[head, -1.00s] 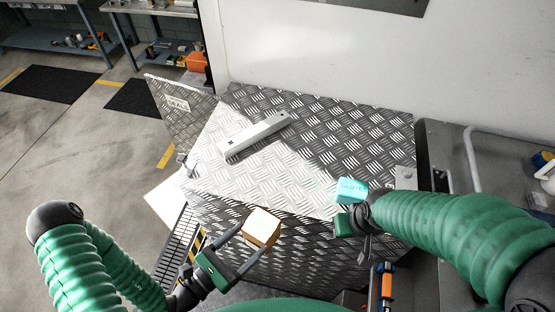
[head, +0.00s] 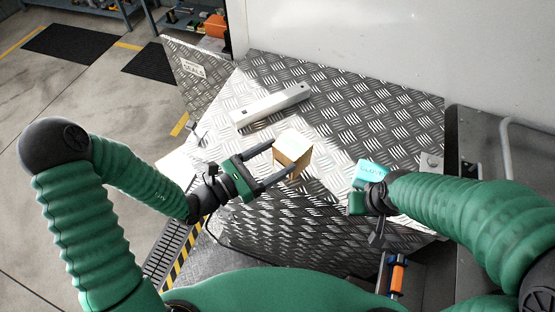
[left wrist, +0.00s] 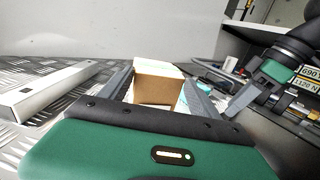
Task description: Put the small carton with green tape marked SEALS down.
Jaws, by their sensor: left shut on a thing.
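The small carton (head: 293,148) is a tan box with a pale top. It also shows in the left wrist view (left wrist: 158,86), with a faint greenish strip along its top edge; no lettering on it is readable. My left gripper (head: 283,160) is shut on it, one finger on each side, and holds it over the front part of the tread-plate surface (head: 340,110). I cannot tell whether the carton touches the plate. A SEALS label (head: 194,69) is on an upright tread-plate panel at the left. My right gripper (head: 366,200) is at a teal GLOVES box (head: 371,172); its fingers are mostly hidden.
A long pale metal bar (head: 271,104) lies on the plate behind the carton. A white wall (head: 340,45) rises at the back. Bare plate lies between the bar and the GLOVES box. An orange-handled tool (head: 397,278) is at the front right.

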